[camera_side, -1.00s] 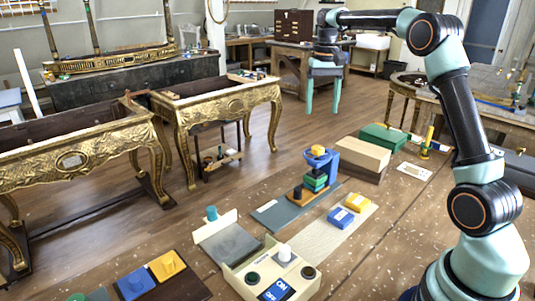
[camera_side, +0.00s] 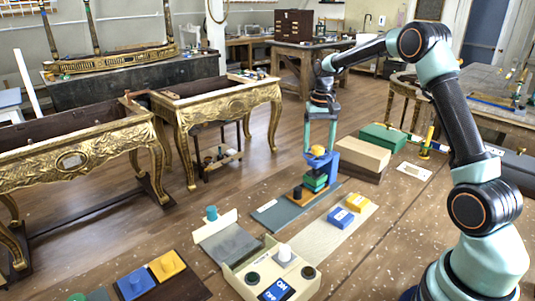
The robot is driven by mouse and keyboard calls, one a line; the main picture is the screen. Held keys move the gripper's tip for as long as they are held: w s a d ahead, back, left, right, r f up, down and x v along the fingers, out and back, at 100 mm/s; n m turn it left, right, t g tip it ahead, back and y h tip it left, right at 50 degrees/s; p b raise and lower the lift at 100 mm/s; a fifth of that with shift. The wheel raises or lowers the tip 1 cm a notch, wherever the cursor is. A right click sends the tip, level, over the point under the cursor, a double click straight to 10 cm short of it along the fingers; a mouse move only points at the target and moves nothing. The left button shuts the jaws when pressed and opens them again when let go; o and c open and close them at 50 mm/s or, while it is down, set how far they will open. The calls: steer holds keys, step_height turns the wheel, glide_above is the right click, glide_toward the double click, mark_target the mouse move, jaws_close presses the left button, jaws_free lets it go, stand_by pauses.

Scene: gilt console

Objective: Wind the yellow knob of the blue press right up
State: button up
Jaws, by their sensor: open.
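The blue press (camera_side: 328,165) stands on a grey base plate (camera_side: 271,214) near the middle of the table. Its yellow knob (camera_side: 317,151) is on top, and green blocks (camera_side: 315,180) sit under it. My gripper (camera_side: 320,151) points straight down over the press, its two teal fingers apart. The fingertips are at about the knob's height, one on each side of it in this view. I cannot tell whether they touch it.
A wooden block (camera_side: 362,154) and a green box (camera_side: 383,138) stand right of the press. Blue (camera_side: 341,217) and yellow (camera_side: 357,202) blocks lie on a pale mat in front. A cream switch box (camera_side: 270,270) is nearer the camera.

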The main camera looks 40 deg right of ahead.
jaws_close()
steer(key=n, duration=1.2)
steer(key=shift+f+n, duration=0.15)
steer(key=shift+n, duration=1.65)
